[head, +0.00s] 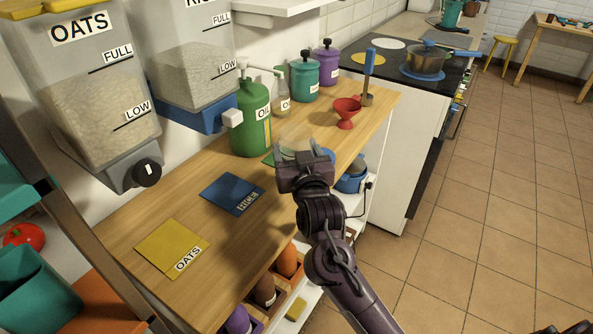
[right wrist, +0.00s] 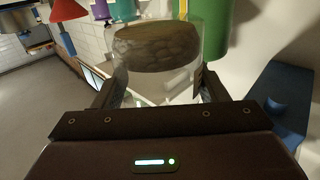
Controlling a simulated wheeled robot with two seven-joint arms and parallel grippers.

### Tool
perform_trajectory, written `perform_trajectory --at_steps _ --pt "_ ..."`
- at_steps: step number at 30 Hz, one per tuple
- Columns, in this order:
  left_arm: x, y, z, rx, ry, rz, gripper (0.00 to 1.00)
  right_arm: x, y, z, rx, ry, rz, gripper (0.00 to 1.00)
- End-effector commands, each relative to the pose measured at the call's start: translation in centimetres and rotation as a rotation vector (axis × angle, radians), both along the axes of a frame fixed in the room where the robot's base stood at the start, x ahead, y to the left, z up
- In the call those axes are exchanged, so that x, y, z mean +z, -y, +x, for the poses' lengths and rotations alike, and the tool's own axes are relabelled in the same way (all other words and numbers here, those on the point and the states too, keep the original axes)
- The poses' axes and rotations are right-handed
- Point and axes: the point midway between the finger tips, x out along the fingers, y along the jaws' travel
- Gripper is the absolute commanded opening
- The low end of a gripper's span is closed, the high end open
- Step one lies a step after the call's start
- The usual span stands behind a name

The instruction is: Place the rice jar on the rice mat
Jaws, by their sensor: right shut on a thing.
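My right gripper (head: 293,150) is shut on a clear jar over the counter, right of the green oil container. In the right wrist view the see-through jar (right wrist: 190,85) stands between the fingers, with a brownish round mass in its far part. No label on it is readable, and in the head view the fingers partly hide it. The blue rice mat (head: 228,192) lies flat and bare on the counter, left of and nearer than the gripper. The jar is apart from this mat. My left gripper is out of view.
A yellow oats mat (head: 168,246) lies nearer. The oats dispenser (head: 90,100) and rice dispenser (head: 195,75) overhang the counter's left side. The green oil container (head: 250,120) and red funnel (head: 346,112) stand beyond the blue mat. The wooden counter (head: 200,222) is clear between the mats.

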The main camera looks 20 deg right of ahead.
Motion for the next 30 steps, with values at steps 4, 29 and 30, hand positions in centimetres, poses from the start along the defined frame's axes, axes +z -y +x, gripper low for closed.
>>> perform_trajectory --at_steps 4,29,30 --pt "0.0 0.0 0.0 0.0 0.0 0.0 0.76 -1.4 0.0 0.0 0.0 0.001 0.001 0.38" --pt "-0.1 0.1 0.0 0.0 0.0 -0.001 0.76 -6.1 0.0 0.0 0.0 0.002 0.001 0.73" --pt "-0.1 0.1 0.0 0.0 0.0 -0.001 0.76 -6.1 0.0 0.0 0.0 0.001 0.001 0.78"
